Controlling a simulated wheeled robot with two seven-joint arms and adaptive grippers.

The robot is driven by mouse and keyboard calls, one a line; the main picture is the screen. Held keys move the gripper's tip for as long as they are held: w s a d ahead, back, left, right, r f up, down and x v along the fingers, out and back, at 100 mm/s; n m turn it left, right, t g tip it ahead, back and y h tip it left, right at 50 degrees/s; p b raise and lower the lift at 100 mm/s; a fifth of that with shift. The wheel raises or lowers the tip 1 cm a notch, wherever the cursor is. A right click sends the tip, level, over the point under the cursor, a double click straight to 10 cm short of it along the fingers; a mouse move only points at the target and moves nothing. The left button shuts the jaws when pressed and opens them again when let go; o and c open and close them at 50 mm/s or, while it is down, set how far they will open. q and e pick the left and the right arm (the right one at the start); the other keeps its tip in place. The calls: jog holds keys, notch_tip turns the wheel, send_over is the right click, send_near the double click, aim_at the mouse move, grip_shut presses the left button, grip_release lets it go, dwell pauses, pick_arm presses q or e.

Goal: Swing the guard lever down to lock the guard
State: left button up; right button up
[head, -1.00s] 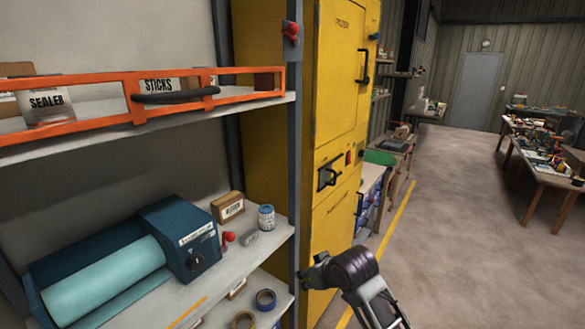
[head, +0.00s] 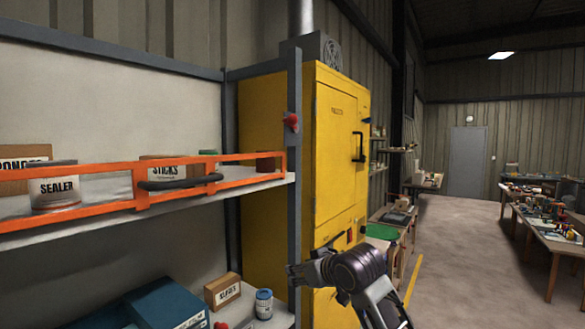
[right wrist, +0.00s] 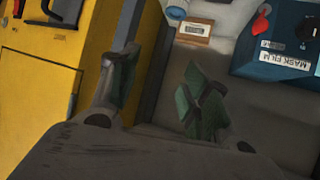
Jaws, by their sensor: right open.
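The orange guard (head: 100,206) runs across the front of the upper shelf and has a dark grip bar (head: 180,182). The small red guard lever (head: 291,122) is on the grey post, just above the guard's right end. It looks short and roughly upright; its exact angle is too small to tell. My right gripper (head: 297,276) is below the lever, in front of the post near lower-shelf height, apart from lever and guard. In the right wrist view my right gripper (right wrist: 162,90) is open with nothing between its fingers. My left gripper is not in view.
The yellow cabinet (head: 338,150) stands just right of the post. The upper shelf holds a sealer can (head: 54,188) and boxes. A small box (head: 223,291), a blue-white jar (head: 264,304) and a blue dispenser (right wrist: 275,58) are on the lower shelf. The floor aisle at right is open.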

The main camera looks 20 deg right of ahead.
notch_tip(320, 180, up, 20)
jog(key=w+d+r+t, duration=0.1)
jog(key=w+d+t, duration=0.1)
jog(key=t, duration=0.1)
jog(key=t+y, duration=0.2)
jog(key=t, duration=0.1)
send_near(295, 120)
jog(key=shift+s+d+r, duration=0.1)
jog(key=shift+s+d, duration=0.1)
jog(key=shift+s, duration=0.35)
jog(key=shift+s+d+r, duration=0.15)
jog(key=shift+s+d, duration=0.05)
jog(key=shift+s, duration=0.35)
jog(key=shift+w, duration=0.1)
jog(key=shift+f+p+x, duration=0.15)
jog(key=shift+p+x, duration=1.05)
jog(key=shift+x, duration=2.25)
jog(key=shift+f+p+x, duration=0.1)
jog(key=shift+p+x, duration=1.05)
jog(key=shift+x, duration=2.25)
grip_shut()
